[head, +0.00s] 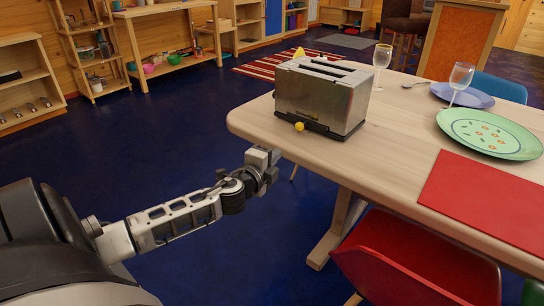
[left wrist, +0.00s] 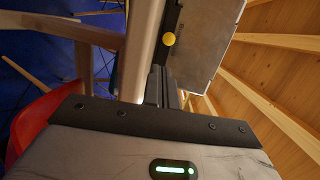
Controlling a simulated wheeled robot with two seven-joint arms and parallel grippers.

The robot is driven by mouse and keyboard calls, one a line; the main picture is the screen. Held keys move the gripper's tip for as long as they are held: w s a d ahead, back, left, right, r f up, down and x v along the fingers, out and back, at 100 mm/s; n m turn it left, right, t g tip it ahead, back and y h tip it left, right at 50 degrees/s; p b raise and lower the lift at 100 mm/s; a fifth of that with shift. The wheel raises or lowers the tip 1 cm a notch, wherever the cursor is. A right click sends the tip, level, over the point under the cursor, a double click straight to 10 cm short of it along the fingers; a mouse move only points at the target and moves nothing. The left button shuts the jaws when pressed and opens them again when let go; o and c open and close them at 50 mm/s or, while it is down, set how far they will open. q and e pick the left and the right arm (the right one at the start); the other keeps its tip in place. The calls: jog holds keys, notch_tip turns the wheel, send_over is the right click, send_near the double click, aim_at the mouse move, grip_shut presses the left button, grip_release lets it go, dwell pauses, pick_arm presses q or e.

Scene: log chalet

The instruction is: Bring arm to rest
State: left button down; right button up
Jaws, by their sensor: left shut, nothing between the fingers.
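My left arm reaches in from the left in the head view. Its gripper (head: 264,158) is shut and empty, beside the near left corner of the wooden table (head: 400,158) and apart from the toaster. In the left wrist view the shut fingers (left wrist: 161,88) show at the centre, with the table edge (left wrist: 140,50) behind them. A metal toaster (head: 312,100) stands on the table's left end, with a yellow knob (head: 299,126) on its near side. The toaster also shows in the left wrist view (left wrist: 208,40). My right gripper is not in view.
A green plate (head: 490,134), a blue plate (head: 463,95), two glasses and a red placemat (head: 485,198) are on the table. A red chair (head: 415,262) stands at its near side. Wooden shelves line the far wall. The blue floor (head: 190,115) left of the table is clear.

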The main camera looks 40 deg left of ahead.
pick_arm(q)
jog(key=shift+s, duration=0.3)
jog(key=shift+d, duration=0.1)
